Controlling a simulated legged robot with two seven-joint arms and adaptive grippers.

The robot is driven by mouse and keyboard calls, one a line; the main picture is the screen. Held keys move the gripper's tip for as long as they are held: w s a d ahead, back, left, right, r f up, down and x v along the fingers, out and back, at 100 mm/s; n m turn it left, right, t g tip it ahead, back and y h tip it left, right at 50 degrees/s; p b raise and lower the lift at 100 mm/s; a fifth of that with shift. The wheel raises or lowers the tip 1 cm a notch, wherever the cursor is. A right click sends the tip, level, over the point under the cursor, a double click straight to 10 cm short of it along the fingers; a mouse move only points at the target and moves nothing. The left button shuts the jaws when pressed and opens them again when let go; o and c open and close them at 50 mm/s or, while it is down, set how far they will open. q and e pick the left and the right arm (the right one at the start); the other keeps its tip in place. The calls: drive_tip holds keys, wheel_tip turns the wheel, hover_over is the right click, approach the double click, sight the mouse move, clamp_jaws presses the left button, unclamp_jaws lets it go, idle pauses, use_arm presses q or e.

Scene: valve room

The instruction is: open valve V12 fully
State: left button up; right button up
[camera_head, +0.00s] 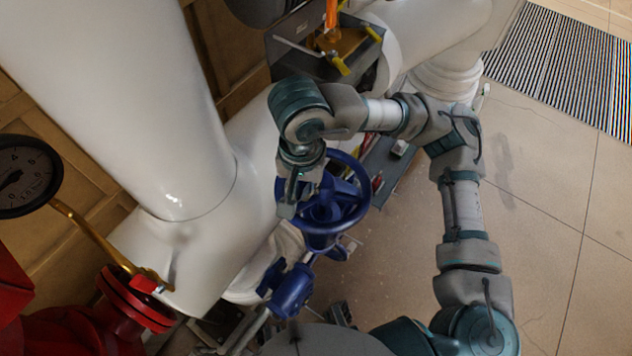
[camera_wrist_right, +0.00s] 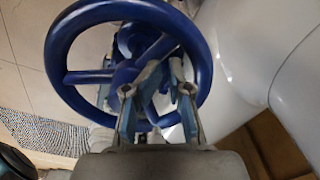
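A blue handwheel (camera_head: 336,207) with spokes is on the blue valve body (camera_head: 292,290) beside the white pipes in the head view. No V12 label is readable. The wheel (camera_wrist_right: 95,77) fills the upper middle of the right wrist view. My right gripper (camera_head: 288,207) is at the left side of the wheel in the head view. In the wrist view its two fingers (camera_wrist_right: 157,85) are spread apart, in front of the wheel's rim and spokes. Whether they touch the rim I cannot tell. I cannot make out my left gripper.
Large white pipes (camera_head: 115,90) stand left of the wheel. A pressure gauge (camera_head: 22,175) and red pipe flange (camera_head: 135,300) are at the left. A metal tray (camera_head: 310,62) with tools is above my right wrist. Open tiled floor (camera_head: 550,220) and a floor grate (camera_head: 565,70) lie right.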

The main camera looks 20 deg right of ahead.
drive_tip(key=shift+o, duration=0.2)
drive_tip(key=shift+w+d, duration=0.15)
drive_tip(key=shift+d, duration=0.1)
